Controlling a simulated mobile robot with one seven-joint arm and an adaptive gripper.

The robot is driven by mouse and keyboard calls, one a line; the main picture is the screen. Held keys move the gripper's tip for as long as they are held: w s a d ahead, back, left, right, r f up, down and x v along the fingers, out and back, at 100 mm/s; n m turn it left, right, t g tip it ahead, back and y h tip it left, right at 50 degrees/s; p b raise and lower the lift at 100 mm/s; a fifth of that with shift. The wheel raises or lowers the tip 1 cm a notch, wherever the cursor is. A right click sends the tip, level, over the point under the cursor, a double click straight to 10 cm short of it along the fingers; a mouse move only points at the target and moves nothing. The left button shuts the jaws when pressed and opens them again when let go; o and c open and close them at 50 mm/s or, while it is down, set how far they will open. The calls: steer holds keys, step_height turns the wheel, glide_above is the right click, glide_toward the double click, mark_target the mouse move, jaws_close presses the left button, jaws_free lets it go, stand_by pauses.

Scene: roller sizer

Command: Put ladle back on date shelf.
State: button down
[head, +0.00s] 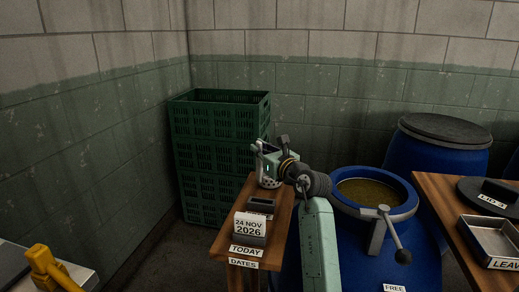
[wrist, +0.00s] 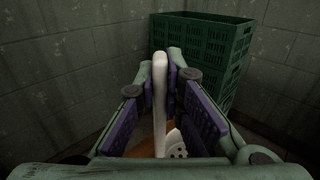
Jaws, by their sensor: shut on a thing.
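My gripper (head: 268,157) is above the far end of the wooden date shelf (head: 229,244), which carries TODAY and DATES labels. In the wrist view my gripper (wrist: 160,82) has its purple pads around the pale handle of the ladle (wrist: 159,110). The handle stands upright in that view, with a white perforated part low between the fingers. In the head view the white perforated part of the ladle (head: 269,182) shows just under my gripper, at the shelf's far end. I cannot tell whether it touches the wood. Much of the ladle is hidden by the gripper.
A date block (head: 250,226) reading 24 NOV 2026 and a small dark box (head: 261,205) occupy the shelf's near part. Green crates (head: 219,145) stand behind. An open blue barrel (head: 404,193) is right. A table with a metal tray (head: 492,240) is farther right.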

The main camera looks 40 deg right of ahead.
steer(key=c, duration=1.7)
jaws_free()
steer(key=shift+f, duration=0.1)
steer(key=s+a+b, duration=0.1)
steer(key=s+b, duration=0.1)
steer(key=s, duration=1)
steer(key=shift+r+b, duration=0.2)
steer(key=shift+b, duration=0.15)
